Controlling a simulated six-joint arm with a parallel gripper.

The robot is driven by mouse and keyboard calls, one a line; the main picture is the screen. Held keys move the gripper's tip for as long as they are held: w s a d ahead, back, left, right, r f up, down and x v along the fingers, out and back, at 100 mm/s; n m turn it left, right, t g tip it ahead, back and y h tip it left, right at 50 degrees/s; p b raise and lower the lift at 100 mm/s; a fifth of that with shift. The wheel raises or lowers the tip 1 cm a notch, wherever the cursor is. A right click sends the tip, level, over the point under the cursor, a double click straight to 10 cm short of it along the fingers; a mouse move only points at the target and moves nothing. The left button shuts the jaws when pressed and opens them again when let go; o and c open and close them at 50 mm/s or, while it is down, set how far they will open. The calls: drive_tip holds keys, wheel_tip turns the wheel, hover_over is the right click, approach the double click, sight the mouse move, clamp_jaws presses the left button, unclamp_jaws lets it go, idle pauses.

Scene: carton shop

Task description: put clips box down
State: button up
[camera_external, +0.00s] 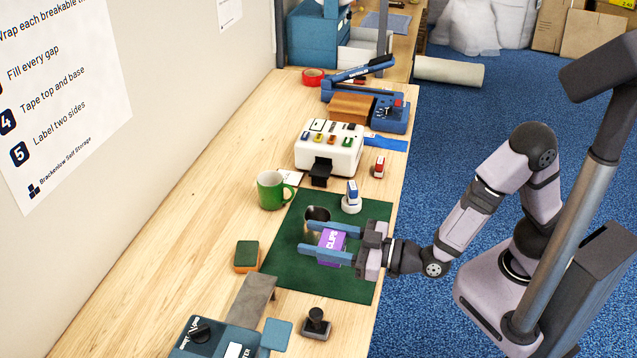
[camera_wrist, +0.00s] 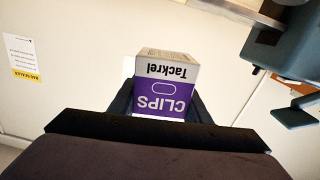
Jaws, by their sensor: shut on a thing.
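The purple and white clips box (camera_external: 331,243) is between the two blue fingers of my gripper (camera_external: 308,240), which is shut on it over the green mat (camera_external: 345,283). In the wrist view the box (camera_wrist: 165,88) shows its "CLIPS" lettering upside down, with a dark finger on each side. I cannot tell whether the box touches the mat or hangs a little above it. A metal cup (camera_external: 316,214) stands just behind the upper finger and is partly hidden by it.
A green mug (camera_external: 271,190) and a green-topped sponge (camera_external: 247,256) sit left of the mat. A black-handled stamp (camera_external: 317,323) stands in front. The mat's near part is clear.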

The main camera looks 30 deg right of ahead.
drive_tip(key=w+d+r+m+t+h+b, duration=0.1)
drive_tip(key=w+d+b, duration=0.1)
drive_tip(key=w+d, duration=0.65)
drive_tip(key=w+d+m+t+h+b, duration=0.15)
drive_tip(key=w+d, duration=0.35)
drive_tip(key=w, duration=0.7)
drive_tip(key=w+d+m+h+b, duration=0.1)
drive_tip(key=w+d, duration=0.2)
drive_tip(key=d, duration=0.4)
drive_tip(key=w+d+f+m+t+h+b, duration=0.1)
drive_tip(key=w+d, duration=0.2)
drive_tip(key=d, duration=0.4)
drive_tip(key=w+d+m+h+b, duration=0.1)
drive_tip(key=w+d, duration=0.2)
drive_tip(key=d, duration=0.4)
drive_tip(key=shift+w+d+f, duration=0.1)
drive_tip(key=shift+f, duration=3.65)
drive_tip(key=shift+d+f, duration=0.1)
drive_tip(key=shift+f, duration=3.65)
drive_tip(key=shift+f+b, duration=0.25)
drive_tip(key=shift+b, duration=0.1)
drive_tip(key=o, duration=1.1)
